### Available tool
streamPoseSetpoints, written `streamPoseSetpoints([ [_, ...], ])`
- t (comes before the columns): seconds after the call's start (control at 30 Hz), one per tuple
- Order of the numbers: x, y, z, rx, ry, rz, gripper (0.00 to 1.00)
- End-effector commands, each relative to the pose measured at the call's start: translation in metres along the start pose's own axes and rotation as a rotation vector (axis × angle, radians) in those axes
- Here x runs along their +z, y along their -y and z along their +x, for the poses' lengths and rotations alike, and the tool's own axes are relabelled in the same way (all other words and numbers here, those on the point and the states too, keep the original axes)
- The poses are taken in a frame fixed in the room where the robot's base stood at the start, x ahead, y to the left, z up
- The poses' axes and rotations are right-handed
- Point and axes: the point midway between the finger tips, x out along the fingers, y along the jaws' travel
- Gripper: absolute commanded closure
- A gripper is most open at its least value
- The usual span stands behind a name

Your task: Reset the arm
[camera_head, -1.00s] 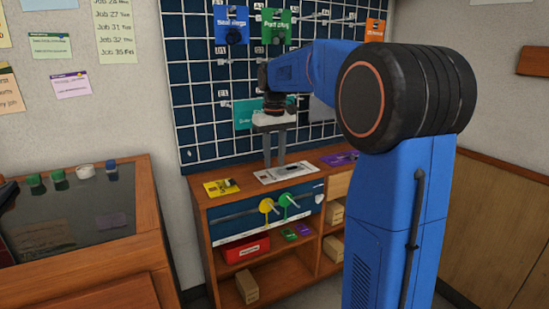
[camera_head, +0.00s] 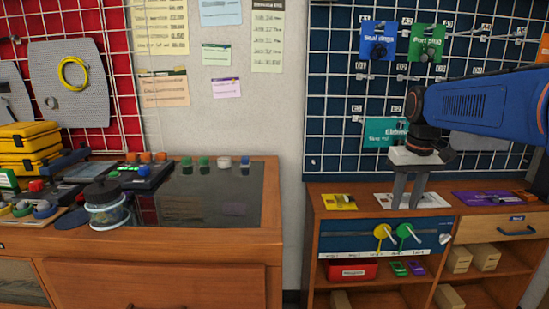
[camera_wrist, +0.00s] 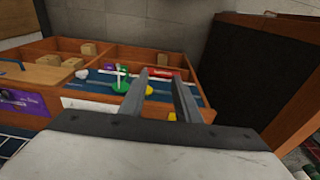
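My gripper (camera_head: 406,207) hangs down from my blue arm over the wooden shelf unit at the right of the head view. Its two grey fingers are apart with nothing between them. In the wrist view the fingers (camera_wrist: 160,92) also stand apart, with the shelf unit behind them. In the head view the fingertips overlap a white card (camera_head: 438,200) on the shelf top; I cannot tell whether they touch it.
The shelf unit (camera_head: 312,215) bears a yellow card (camera_head: 339,202), a purple card (camera_head: 485,198), and yellow (camera_head: 381,232) and green (camera_head: 403,231) round-ended parts on its front. A blue grid board (camera_head: 335,100) stands behind. A wooden workbench (camera_head: 160,245) is at left.

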Motion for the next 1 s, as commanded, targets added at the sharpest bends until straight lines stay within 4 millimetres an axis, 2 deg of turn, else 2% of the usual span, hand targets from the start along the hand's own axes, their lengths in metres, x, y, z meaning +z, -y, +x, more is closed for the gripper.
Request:
streamPoseSetpoints([
  [0.03, 0.017, 0.006, 0.0, 0.001, -0.017, -0.001, 0.7],
  [0.37, 0.109, 0.035, 0.018, 0.004, -0.122, -0.002, 0.7],
  [0.7, 0.2, 0.055, 0.06, -0.004, -0.23, -0.001, 0.7],
  [0.83, 0.228, 0.06, 0.079, -0.008, -0.264, -0.001, 0.7],
  [1.0, 0.249, 0.063, 0.096, -0.013, -0.293, 0.0, 0.7],
])
